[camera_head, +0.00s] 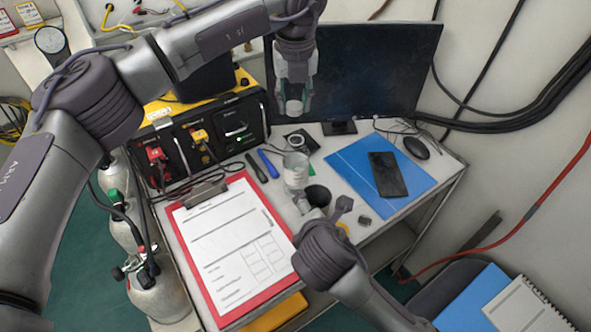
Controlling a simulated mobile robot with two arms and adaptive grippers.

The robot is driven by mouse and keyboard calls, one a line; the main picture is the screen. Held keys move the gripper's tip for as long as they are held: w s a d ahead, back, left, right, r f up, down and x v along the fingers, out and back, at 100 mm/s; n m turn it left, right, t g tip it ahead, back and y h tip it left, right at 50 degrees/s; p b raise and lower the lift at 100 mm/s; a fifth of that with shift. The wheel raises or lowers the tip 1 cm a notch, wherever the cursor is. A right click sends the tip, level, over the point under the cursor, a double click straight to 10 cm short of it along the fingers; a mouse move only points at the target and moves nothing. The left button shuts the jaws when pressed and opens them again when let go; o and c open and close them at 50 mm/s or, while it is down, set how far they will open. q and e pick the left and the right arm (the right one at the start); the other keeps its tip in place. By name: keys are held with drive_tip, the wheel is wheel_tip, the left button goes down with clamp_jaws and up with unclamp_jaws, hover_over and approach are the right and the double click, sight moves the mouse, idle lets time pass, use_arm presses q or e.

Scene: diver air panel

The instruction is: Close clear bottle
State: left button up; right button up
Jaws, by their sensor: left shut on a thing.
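The clear bottle (296,172) stands upright on the white table, and no lid shows on its top. My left gripper (294,92) comes down from above in front of the monitor. It is shut on a small pale, round thing that looks like the bottle's lid (293,107), held above and apart from the bottle. My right gripper (322,207) is low over the table, just in front of the bottle. The arm's wrist partly hides its fingers, so I cannot tell whether they are open or touch the bottle.
A dark round cup-like thing (318,194) is close to my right gripper. A red clipboard (246,310) lies at the left, with markers (268,163) behind it. A blue folder (350,160) with a phone (388,174) lies right. The monitor (375,70) and panel case (215,135) stand behind.

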sight(296, 158)
use_arm(q)
drive_tip(key=shift+d+r+n, duration=0.25)
drive_tip(key=shift+n, duration=0.05)
use_arm(e)
drive_tip(key=w+a+r+n+t, duration=0.4)
drive_tip(key=r+n, duration=0.2)
drive_tip(key=n, duration=0.4)
drive_tip(key=shift+w+a+r+n, duration=0.2)
drive_tip(key=shift+w+r+n, duration=0.05)
drive_tip(key=shift+n, duration=0.05)
drive_tip(key=x, duration=1.2)
drive_tip(key=shift+d, duration=0.2)
drive_tip(key=c, duration=1.8)
use_arm(q)
drive_tip(key=shift+f, duration=2.5)
